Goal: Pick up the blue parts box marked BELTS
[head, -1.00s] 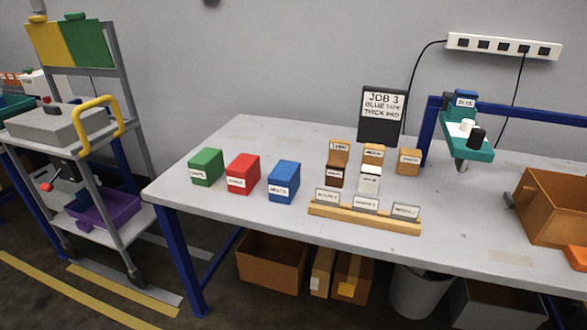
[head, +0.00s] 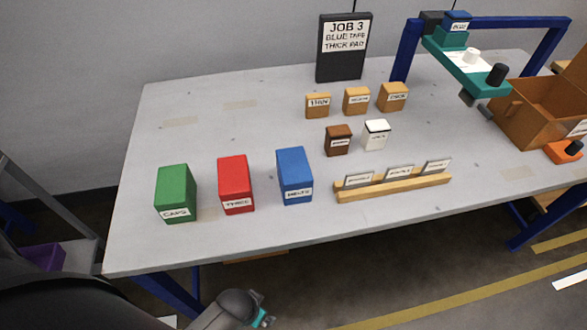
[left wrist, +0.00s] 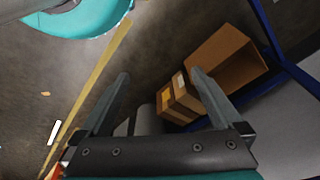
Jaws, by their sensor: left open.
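The blue parts box (head: 294,175) stands upright on the grey table, near its front edge, with a white label that appears to read BELTS. It is the rightmost of a row with a red box (head: 236,184) and a green box (head: 176,193), with gaps between them. My left gripper shows in the left wrist view (left wrist: 160,88), open and empty, pointing down past the table toward the floor. In the head view my left arm is low at the bottom left, below the table's front edge and apart from the blue box. My right gripper is not in view.
A wooden rack (head: 393,187) with cards stands right of the blue box. Small brown (head: 338,140) and white (head: 376,135) boxes are behind it. The table's front edge (head: 250,253) lies between my arm and the boxes. Cardboard boxes (left wrist: 222,62) sit under the table.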

